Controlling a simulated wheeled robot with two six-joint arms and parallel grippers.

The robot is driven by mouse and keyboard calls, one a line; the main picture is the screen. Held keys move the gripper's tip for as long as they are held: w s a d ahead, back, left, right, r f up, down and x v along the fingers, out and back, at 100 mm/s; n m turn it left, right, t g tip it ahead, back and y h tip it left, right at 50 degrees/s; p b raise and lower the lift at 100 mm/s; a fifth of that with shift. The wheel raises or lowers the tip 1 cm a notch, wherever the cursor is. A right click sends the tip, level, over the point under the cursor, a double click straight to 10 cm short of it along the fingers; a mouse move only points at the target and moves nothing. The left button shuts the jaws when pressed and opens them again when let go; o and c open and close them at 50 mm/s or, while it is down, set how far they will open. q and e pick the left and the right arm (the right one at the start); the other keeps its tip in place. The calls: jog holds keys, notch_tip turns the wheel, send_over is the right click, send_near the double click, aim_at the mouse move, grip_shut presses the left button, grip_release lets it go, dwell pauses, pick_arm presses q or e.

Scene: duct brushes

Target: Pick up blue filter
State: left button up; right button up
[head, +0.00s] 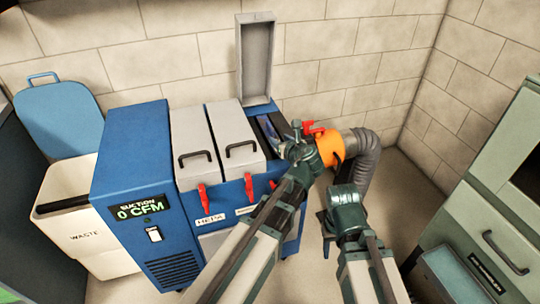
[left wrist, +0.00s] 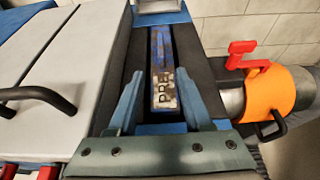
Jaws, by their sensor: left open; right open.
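The blue filter (left wrist: 161,45) is a narrow blue block with a dirty pale label reading "PR…", set in the open dark slot of the blue suction machine (head: 135,150). My left gripper (left wrist: 160,105) is open above this slot, its two blue fingers apart on either side of the filter's near part. I cannot tell whether they touch it. In the head view my left gripper (head: 284,132) is over the slot and hides much of it. My right gripper (head: 340,215) is open and empty, right of the machine and lower.
The slot's grey lid (head: 257,60) stands raised. Two shut grey lids with black handles (head: 195,145) lie left of the slot. An orange collar (head: 330,148) with a red lever and grey hose (head: 366,160) is close on the right. A waste bin (head: 85,225) stands left, a grey-green cabinet (head: 490,215) right.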

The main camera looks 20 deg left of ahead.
aim_at(274, 131)
pick_arm(q)
jog(key=shift+b+x, duration=0.45)
jog(key=shift+x, duration=1.5)
jog(key=x, duration=0.2)
jog(key=b+x, duration=0.1)
jog(key=x, duration=0.2)
jog(key=shift+w+r, duration=0.2)
jog(key=shift+w, duration=0.1)
jog(key=shift+r, duration=0.1)
grip_shut()
